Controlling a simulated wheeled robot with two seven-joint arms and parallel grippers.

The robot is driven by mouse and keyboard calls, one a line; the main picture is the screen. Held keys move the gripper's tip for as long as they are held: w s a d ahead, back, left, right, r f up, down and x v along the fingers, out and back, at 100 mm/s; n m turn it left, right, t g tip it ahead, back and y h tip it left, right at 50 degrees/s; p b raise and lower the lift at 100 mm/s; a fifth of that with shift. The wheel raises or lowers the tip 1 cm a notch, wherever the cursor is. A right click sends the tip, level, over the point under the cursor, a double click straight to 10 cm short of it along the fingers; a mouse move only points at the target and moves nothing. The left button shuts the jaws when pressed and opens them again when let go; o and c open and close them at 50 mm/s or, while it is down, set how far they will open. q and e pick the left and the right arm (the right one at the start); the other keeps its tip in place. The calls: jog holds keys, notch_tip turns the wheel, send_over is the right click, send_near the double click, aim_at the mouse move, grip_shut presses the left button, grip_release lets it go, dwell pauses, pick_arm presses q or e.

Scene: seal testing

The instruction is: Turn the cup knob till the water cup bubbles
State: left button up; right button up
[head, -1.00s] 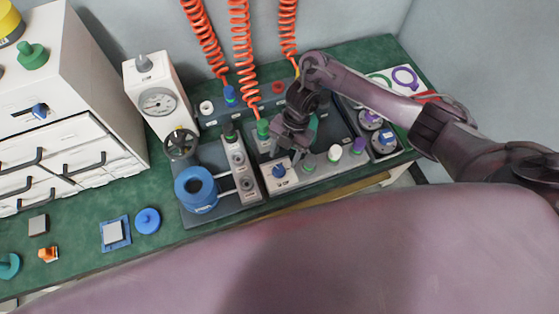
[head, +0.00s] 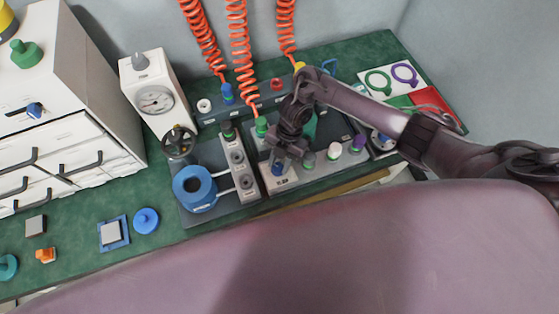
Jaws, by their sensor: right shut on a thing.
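My right gripper (head: 280,160) points down at a small blue knob (head: 278,170) on the pale front block of the middle rig. It is shut on this knob, whose upper part it mostly hides. A round blue cup (head: 197,203) stands on the dark plate to the left of the rig, joined by two pale tubes to a grey block (head: 241,175). It looks like the water cup. Its dark inside is too small to tell any bubbles. My left gripper is not in view.
A white gauge box (head: 155,98) with a black handwheel (head: 178,141) stands behind the cup. Orange coiled hoses (head: 241,50) hang behind. The green bench (head: 100,200) has bare patches at left.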

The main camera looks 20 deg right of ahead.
jog(key=shift+s+r+m+t+y+p, duration=0.1)
jog(key=shift+r+m+t+y+p, duration=0.1)
jog(key=shift+m+p, duration=0.45)
jog(key=shift+s+r+m+t+y+p, duration=0.1)
jog(key=shift+m+t+p, duration=0.1)
jog(key=shift+m+p, duration=0.45)
jog(key=m+t+p, duration=0.1)
jog(key=m+p, duration=0.1)
jog(key=shift+m, duration=0.4)
jog(key=m+t+p, duration=0.1)
jog(key=m+p, duration=0.2)
jog(key=shift+s+f, duration=0.1)
jog(key=shift+s, duration=0.1)
jog(key=shift+f+m+t+p, duration=0.1)
jog(key=shift+m+t+p, duration=0.8)
jog(key=shift+m, duration=0.8)
jog(key=o, duration=1)
jog(key=shift+p+v, duration=0.3)
jog(key=shift+v, duration=3.55)
